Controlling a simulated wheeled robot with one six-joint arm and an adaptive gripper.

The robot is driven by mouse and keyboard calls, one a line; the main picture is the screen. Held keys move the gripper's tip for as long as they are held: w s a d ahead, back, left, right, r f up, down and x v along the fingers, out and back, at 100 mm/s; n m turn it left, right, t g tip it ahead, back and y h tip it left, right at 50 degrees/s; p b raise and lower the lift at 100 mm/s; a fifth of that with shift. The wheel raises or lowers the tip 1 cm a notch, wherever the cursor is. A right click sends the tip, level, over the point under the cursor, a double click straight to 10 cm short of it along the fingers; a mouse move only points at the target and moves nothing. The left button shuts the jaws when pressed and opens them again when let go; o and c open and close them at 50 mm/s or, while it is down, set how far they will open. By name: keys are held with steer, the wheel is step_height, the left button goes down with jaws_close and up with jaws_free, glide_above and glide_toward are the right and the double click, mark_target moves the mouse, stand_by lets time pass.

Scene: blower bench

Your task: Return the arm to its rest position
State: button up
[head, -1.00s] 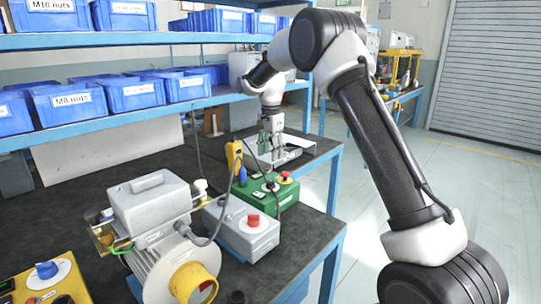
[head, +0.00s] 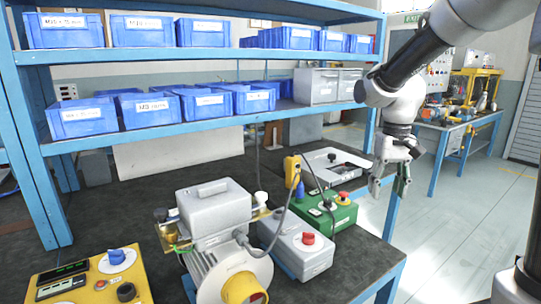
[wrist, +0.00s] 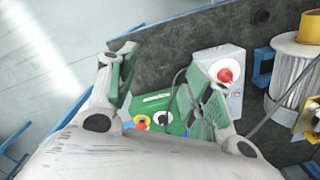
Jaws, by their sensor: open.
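My gripper (head: 390,183) hangs from my arm at the right of the head view, fingers pointing down. It is beside the bench's right edge, clear of the bench things. In the wrist view my gripper (wrist: 155,90) has its two green-padded fingers spread apart with nothing held between them. Beyond the fingers lie a green control box (wrist: 158,108) and the dark bench top (wrist: 160,50). The green box (head: 318,213) also stands on the bench in the head view, left of my gripper.
A blue shelf (head: 200,54) with blue bins rises behind. Open floor (head: 445,205) lies to the right.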

steer(key=s+d+r+t, duration=0.2)
steer(key=s+d+r, duration=0.1)
steer(key=s, duration=0.7)
steer(key=s+d+r+t, duration=0.2)
steer(key=s+d+r, duration=0.1)
steer(key=s, duration=0.7)
steer(key=shift+s+d+r+t, duration=0.15)
steer(key=shift+s+t, duration=0.15)
steer(key=shift+s, duration=0.05)
